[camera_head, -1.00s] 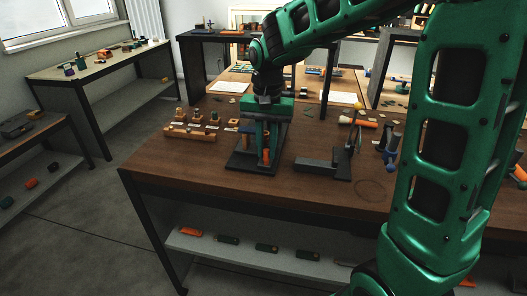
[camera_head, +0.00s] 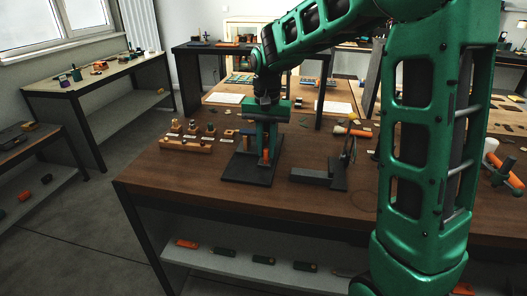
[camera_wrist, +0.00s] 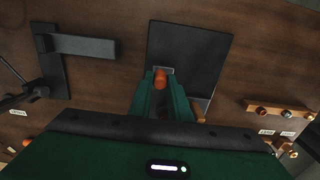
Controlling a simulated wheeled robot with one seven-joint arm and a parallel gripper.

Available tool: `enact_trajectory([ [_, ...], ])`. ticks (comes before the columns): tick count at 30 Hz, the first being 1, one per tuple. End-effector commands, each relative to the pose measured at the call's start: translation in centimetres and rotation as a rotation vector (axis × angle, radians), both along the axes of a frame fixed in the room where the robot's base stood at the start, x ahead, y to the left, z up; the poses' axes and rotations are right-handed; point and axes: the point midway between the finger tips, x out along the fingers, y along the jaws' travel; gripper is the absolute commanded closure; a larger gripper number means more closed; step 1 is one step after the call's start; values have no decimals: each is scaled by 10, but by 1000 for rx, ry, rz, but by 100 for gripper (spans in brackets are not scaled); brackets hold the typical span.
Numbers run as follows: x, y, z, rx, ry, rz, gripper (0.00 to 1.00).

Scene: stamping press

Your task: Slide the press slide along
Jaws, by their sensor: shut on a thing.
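The press stands on a dark flat base plate (camera_head: 240,172) on the brown workbench. Its orange part (camera_head: 265,157) is low between my fingers, and I take it to be the press slide's grip. My gripper (camera_head: 264,150) points down over the plate's right side and is shut on this orange part. In the wrist view, the green fingers (camera_wrist: 161,88) hold the orange part (camera_wrist: 160,77) near the edge of the dark plate (camera_wrist: 195,42). The fingers and gripper body hide most of the slide and its guide.
A dark L-shaped fixture (camera_head: 315,177) stands right of the press. A wooden rack (camera_head: 186,145) with small knobbed pieces is to its left. A dark raised stand (camera_head: 215,47) is behind. The bench front is mostly clear.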

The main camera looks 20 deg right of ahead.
Motion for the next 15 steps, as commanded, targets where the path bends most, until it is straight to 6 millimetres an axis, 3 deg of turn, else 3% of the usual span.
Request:
enact_trajectory([
  [15, 27, -15, 3, 1, -9, 5, 100],
])
